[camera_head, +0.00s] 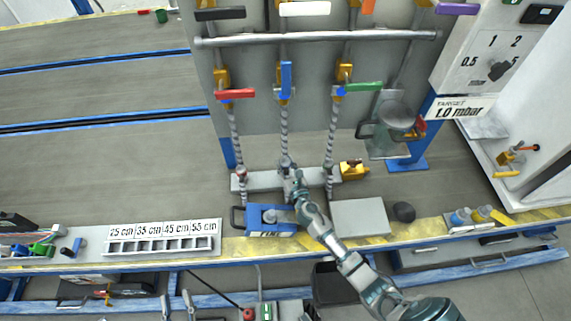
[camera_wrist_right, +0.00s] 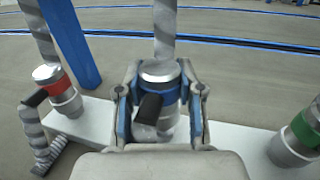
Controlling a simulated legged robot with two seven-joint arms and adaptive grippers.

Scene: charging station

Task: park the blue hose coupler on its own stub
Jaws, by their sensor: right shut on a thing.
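The blue hose coupler (camera_wrist_right: 160,80) has a silver top, a blue band and a black lever, and hangs upright at the end of the middle grey hose (camera_head: 284,130). My right gripper (camera_head: 287,166) is shut around it, with one finger on each side in the right wrist view (camera_wrist_right: 160,110). The coupler is over the middle of the white stub rail (camera_head: 256,182). Its lower end and the stub under it are hidden, so I cannot tell whether it is seated. My left gripper (camera_head: 178,304) is at the bottom edge, fingers apart and empty.
A red-banded coupler (camera_wrist_right: 52,82) stands on the rail at left, a green-banded one (camera_wrist_right: 299,135) at right. A blue device (camera_head: 270,222) and a grey box (camera_head: 359,218) stand in front of the rail. A yellow fitting (camera_head: 354,170) lies at its right end.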

